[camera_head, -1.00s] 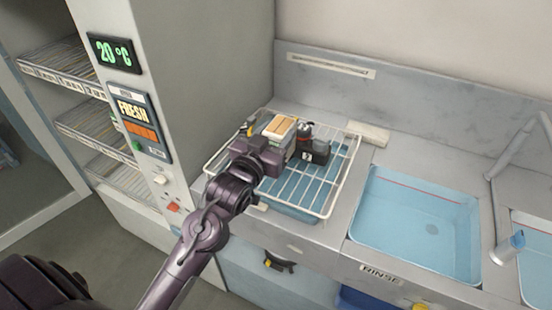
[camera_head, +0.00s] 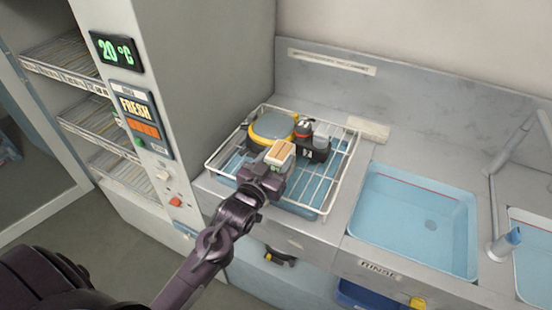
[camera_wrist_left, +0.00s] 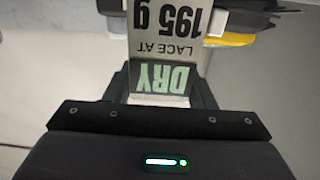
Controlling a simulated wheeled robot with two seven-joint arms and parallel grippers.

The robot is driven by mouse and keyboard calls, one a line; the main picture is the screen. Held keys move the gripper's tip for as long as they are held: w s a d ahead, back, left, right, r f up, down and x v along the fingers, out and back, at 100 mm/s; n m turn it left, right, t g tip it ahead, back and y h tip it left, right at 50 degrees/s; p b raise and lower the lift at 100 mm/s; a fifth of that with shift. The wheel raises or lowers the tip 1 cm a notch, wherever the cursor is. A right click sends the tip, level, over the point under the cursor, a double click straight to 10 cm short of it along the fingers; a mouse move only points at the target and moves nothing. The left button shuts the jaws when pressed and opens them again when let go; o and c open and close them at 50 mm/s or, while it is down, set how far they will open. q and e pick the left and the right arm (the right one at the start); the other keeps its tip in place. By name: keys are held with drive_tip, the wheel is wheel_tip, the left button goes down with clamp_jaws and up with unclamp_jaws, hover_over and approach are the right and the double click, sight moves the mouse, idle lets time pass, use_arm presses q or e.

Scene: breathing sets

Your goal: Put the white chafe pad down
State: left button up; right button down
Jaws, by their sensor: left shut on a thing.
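The white chafe pad (camera_head: 280,150) looks like a small white block with tan strips on top in the head view. My left gripper (camera_head: 275,165) is shut on it. The pad is over the near part of a white wire rack (camera_head: 338,185); I cannot tell whether it touches the wires. In the left wrist view a white label face reading "195 g", "LACE AT" and "DRY" (camera_wrist_left: 163,50) shows between the fingers, apparently on the held pad. The fingers hide part of it. My right gripper is not in view.
On the rack behind the pad are a yellow round thing with a grey top (camera_head: 272,126) and a black device (camera_head: 313,150). The rack's right part is bare. A blue basin (camera_head: 415,215) is to the right, and a cabinet with a "20 °C" display (camera_head: 116,51) stands left.

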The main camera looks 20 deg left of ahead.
use_arm(q)
drive_tip(key=o, duration=0.9)
drive_tip(key=shift+f, duration=0.1)
drive_tip(key=o, duration=0.4)
drive_tip(key=s+b, duration=0.3)
drive_tip(key=s, duration=0.9)
drive_tip(key=shift+a, duration=0.2)
